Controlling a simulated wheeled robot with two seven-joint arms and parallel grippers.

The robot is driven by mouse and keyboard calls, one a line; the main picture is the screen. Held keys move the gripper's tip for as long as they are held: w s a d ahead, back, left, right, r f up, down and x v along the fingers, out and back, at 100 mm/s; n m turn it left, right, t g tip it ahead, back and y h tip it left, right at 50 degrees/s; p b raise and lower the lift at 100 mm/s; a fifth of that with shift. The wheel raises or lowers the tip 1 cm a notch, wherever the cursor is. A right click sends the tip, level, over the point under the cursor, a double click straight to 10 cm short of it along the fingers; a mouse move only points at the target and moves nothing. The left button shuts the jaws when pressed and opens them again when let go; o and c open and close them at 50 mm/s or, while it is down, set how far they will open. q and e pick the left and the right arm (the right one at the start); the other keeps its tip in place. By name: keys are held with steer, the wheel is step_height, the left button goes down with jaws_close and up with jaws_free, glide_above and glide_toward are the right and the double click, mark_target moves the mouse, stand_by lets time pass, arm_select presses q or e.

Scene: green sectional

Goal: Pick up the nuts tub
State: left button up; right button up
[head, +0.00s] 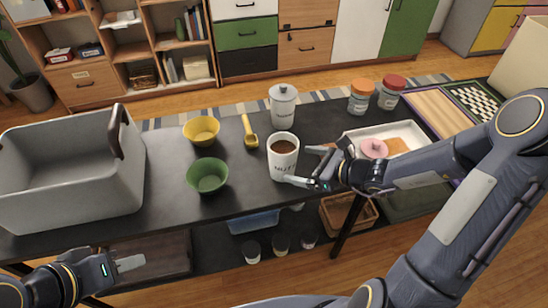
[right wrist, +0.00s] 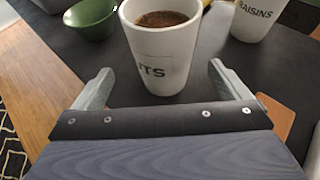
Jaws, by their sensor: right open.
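The nuts tub (head: 284,165) is a white, open-topped tub with dark lettering and brown contents. It stands upright on the black table, and in the right wrist view (right wrist: 160,62) its letters "TS" show. My right gripper (head: 308,166) is open at the tub's right side. In the right wrist view its two fingers (right wrist: 160,85) point toward the tub, one on either side of its lower part, with a gap on each side. My left gripper (head: 128,263) is low at the left, in front of the table and away from the tub; its jaw opening is unclear.
A white raisins tub (right wrist: 260,20), yellow bowl (head: 201,130), green bowl (head: 207,176) and yellow scoop (head: 250,132) are nearby. A grey basket (head: 60,200) fills the left. Two jars (head: 361,97) (head: 391,92) and a white tray (head: 412,132) stand to the right.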

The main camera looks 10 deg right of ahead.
steer(key=x, duration=0.8)
steer(key=shift+w+d+f+b, duration=0.1)
steer(key=shift+d+b, duration=0.15)
steer(key=shift+b, duration=0.05)
steer(key=c, duration=1.3)
